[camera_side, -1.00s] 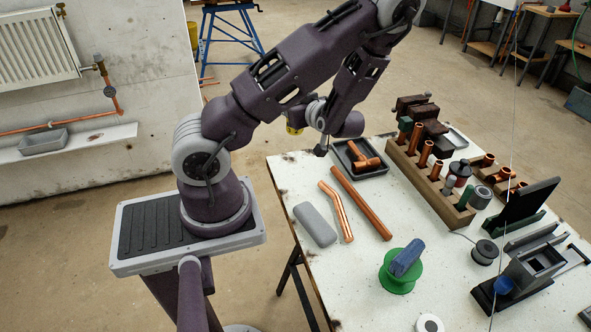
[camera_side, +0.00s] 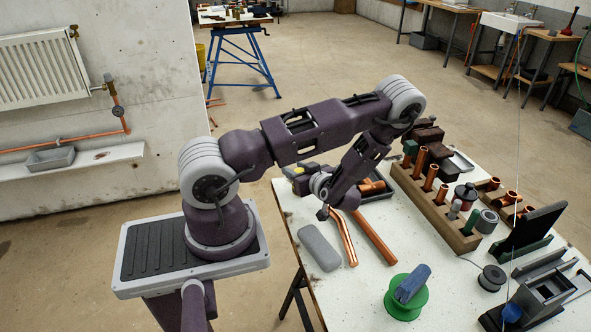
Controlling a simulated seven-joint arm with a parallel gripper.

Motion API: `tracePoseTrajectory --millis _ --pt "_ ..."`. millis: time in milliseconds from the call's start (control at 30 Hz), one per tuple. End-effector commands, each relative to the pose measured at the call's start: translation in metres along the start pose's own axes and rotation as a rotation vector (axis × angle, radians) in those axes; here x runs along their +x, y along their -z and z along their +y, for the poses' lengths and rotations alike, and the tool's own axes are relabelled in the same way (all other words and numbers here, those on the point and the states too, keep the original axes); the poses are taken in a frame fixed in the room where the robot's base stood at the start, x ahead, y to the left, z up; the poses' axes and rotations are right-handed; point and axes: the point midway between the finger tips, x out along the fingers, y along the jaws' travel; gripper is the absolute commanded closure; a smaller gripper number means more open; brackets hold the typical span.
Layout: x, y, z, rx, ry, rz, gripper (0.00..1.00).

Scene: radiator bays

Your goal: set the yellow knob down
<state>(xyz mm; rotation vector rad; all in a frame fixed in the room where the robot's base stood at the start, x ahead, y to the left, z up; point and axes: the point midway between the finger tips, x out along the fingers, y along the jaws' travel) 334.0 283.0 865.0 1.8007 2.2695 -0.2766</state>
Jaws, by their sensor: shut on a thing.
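The yellow knob (camera_side: 298,172) shows as a small patch of yellow beside my wrist, over the far left corner of the workbench. My gripper (camera_side: 306,169) is shut on it, but the wrist and forearm hide most of the fingers. The knob is above or close to the bench top (camera_side: 300,210); I cannot tell whether it touches it.
A dark tray (camera_side: 382,193) with copper fittings lies partly behind my forearm. Two copper pipes (camera_side: 374,238) and a grey rounded block (camera_side: 318,248) lie nearer. A wooden rack (camera_side: 437,208) of copper pieces stands right, and a green spool (camera_side: 405,306) sits in front.

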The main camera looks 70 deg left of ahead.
Motion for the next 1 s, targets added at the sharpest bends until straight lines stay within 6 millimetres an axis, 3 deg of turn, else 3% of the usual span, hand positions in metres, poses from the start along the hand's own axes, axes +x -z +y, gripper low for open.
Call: tracePoseTrajectory --millis 33,67,167,567,1000 --pt "0.001 -0.001 0.0 0.001 0.0 0.001 1.0" --pt "0.001 -0.002 0.0 0.001 0.0 0.001 0.6" --pt "0.0 -0.001 0.0 0.0 0.0 0.0 0.42" --pt "-0.008 0.001 0.001 0.0 -0.003 -0.001 0.42" --pt "-0.105 0.001 0.001 -0.002 -0.004 -0.001 0.42"
